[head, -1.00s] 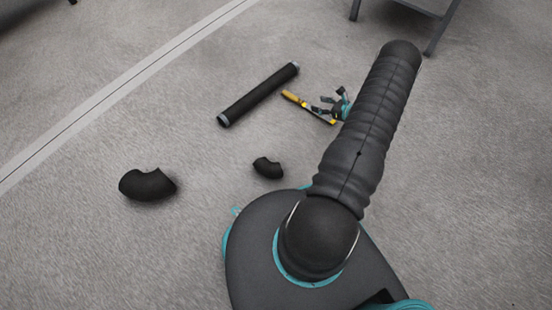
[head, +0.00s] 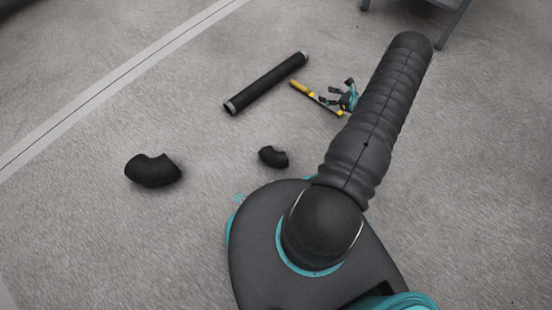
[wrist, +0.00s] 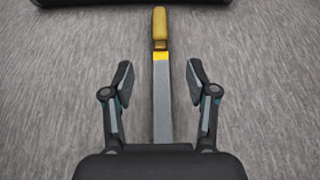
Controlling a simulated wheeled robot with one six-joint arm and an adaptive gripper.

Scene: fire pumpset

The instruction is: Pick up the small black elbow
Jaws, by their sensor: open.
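The small black elbow (head: 273,157) lies on the grey floor in the head view, just beyond my base and left of my arm. It does not show in the wrist view. My gripper (head: 346,88) is out to the right of the elbow and farther from my base, beside a yellow-handled tool (head: 316,97). In the wrist view my gripper (wrist: 159,80) is open, its two fingers spread apart on either side of the tool's grey bar (wrist: 162,105). Nothing is held between the fingers. I cannot tell the gripper's height above the tool.
A larger black elbow (head: 153,171) lies to the left on the floor. A long black pipe (head: 267,83) with grey ends lies farther back; the dark edge at the top of the wrist view (wrist: 135,3) looks like it. Table legs (head: 455,22) stand top right. Floor between is clear.

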